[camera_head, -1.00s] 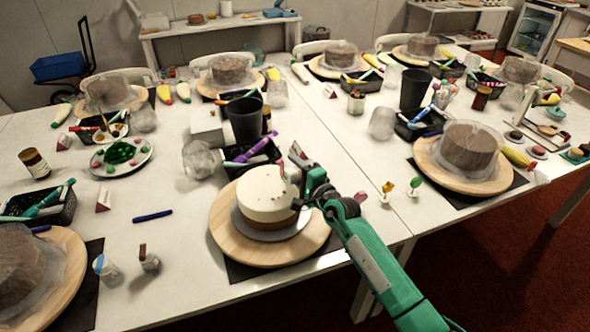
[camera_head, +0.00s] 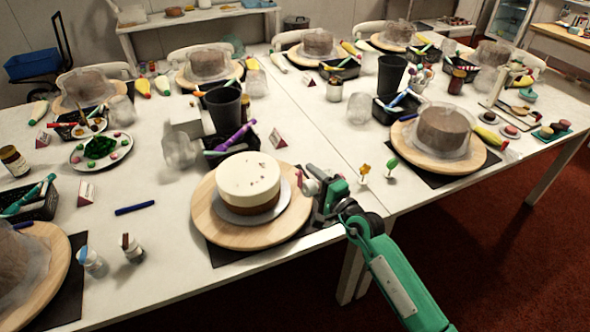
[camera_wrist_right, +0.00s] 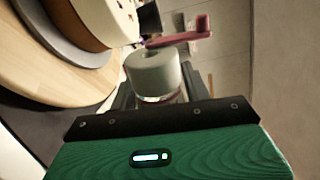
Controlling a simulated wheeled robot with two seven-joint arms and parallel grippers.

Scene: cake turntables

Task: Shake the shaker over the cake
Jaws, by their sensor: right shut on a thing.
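The cake (camera_head: 248,176), white on top with a brown lower band and a few dark specks, sits on a grey plate on a round wooden turntable (camera_head: 218,232). My right gripper (camera_head: 318,195) is just right of the cake, shut on a small pale shaker (camera_head: 306,183). In the right wrist view the shaker (camera_wrist_right: 155,72) is a whitish cylinder between the fingers, beside and apart from the cake (camera_wrist_right: 95,18). The gripper partly hides the shaker in the head view. No falling sprinkles can be made out. My left gripper is out of view.
A black basket with a purple tube (camera_head: 236,137) and a dark cup (camera_head: 223,108) stand behind the cake. Flower and leaf picks (camera_head: 364,171) stand to the right. Other covered cakes (camera_head: 445,130) surround the place.

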